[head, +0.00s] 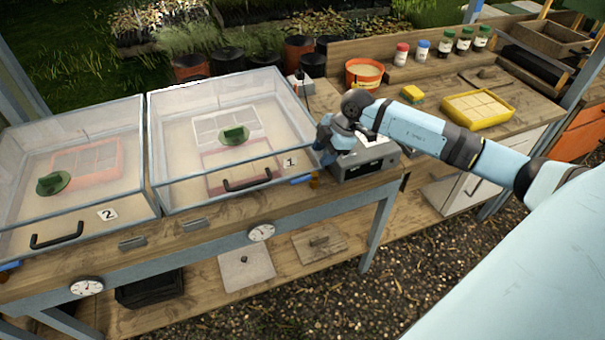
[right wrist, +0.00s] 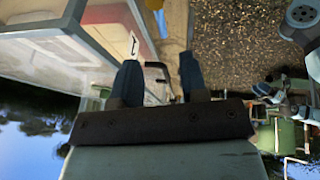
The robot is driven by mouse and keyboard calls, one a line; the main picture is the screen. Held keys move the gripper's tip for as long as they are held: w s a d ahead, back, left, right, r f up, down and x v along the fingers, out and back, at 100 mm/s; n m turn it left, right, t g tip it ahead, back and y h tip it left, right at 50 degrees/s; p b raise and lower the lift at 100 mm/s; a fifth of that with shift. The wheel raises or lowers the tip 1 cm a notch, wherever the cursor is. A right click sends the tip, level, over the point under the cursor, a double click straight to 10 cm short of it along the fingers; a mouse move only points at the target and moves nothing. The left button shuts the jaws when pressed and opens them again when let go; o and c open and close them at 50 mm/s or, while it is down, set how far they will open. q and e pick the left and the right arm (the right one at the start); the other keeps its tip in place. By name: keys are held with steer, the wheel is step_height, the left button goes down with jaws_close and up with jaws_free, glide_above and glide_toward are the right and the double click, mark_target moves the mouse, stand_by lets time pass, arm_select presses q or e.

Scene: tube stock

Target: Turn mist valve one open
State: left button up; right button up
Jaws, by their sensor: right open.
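Mist valve one appears as a blue lever (head: 302,180) with a small brass body (head: 315,182), at the front right corner of the clear box marked 1 (head: 215,175). A blue piece that looks like this lever (right wrist: 161,22) also shows at the top of the right wrist view. My right gripper (head: 324,150) is above and behind the valve, beside the box's right corner, apart from the lever. Its two fingers (right wrist: 158,72) are spread with nothing between them; the black box handle shows beyond. My left gripper is out of view.
A grey device (head: 366,160) stands right of the valve, under my right arm. Box 2 (head: 75,215) stands left of box 1, with another blue lever (head: 10,265). An orange pot (head: 365,72) and yellow tray (head: 478,108) are behind. The space before the bench edge is clear.

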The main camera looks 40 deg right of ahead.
mark_target(304, 178)
steer(key=x, duration=1)
steer(key=shift+a+p, duration=0.2)
steer(key=shift+p, duration=0.15)
jaws_close()
